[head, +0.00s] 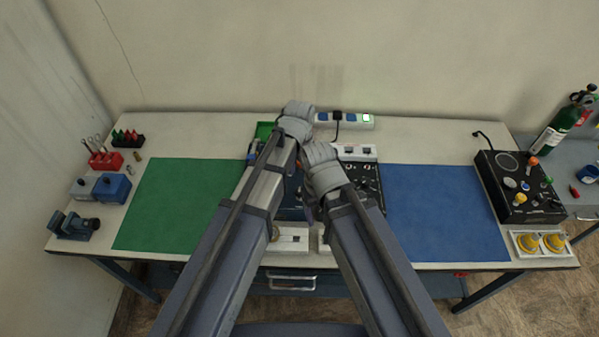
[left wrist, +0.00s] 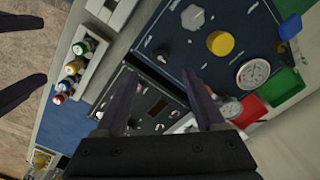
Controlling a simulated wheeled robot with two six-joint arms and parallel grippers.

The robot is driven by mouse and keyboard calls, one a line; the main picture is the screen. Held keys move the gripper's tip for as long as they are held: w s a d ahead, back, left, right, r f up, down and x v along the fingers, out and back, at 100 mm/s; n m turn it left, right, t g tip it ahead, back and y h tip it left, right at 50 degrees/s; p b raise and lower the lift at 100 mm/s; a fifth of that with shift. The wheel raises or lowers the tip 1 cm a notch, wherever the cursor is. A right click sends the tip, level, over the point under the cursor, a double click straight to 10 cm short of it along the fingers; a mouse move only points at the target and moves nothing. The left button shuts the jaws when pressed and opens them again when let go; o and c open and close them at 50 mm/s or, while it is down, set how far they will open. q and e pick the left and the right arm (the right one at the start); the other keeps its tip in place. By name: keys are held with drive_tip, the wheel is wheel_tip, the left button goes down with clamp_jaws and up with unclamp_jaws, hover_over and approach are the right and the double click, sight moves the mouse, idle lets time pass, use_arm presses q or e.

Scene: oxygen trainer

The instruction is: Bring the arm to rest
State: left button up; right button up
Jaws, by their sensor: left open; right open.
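In the head view my two arms reach over the middle of the workbench (head: 440,127), wrists close together. The arms largely hide both grippers there. In the left wrist view my left gripper (left wrist: 160,75) is open, with nothing between its fingers. It points toward a dark blue panel (left wrist: 180,45) with a yellow knob (left wrist: 220,43) and a round gauge (left wrist: 253,73). At the left edge of that view, two dark fingers of my right gripper (left wrist: 45,50) stand apart and look empty.
A green mat (head: 170,205) lies left and a blue mat (head: 445,210) right, both bare. A black control box (head: 515,185), a tray with yellow parts (head: 541,243) and a gas cylinder (head: 555,130) stand right. A power strip (head: 350,120) lies behind.

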use_arm(q)
drive_tip(key=s+a+n, duration=0.4)
drive_tip(key=a+n, duration=0.1)
drive_tip(key=a, duration=0.4)
drive_tip(key=s+a+n, duration=0.4)
drive_tip(key=a+n, duration=0.1)
drive_tip(key=a, duration=0.3)
drive_tip(key=s+d+f+m+b, duration=0.1)
drive_tip(key=d, duration=0.2)
drive_tip(key=s+d+f+m+b, duration=0.1)
drive_tip(key=s+d+f+b, duration=0.1)
drive_tip(key=d, duration=0.2)
drive_tip(key=s+d+f+m+y+b, duration=0.1)
drive_tip(key=s+d+f+m+b, duration=0.1)
drive_tip(key=d, duration=0.1)
drive_tip(key=shift+s+d+f, duration=0.2)
drive_tip(key=shift+s+d, duration=0.25)
drive_tip(key=shift+d, duration=0.05)
drive_tip(key=shift+a, duration=0.15)
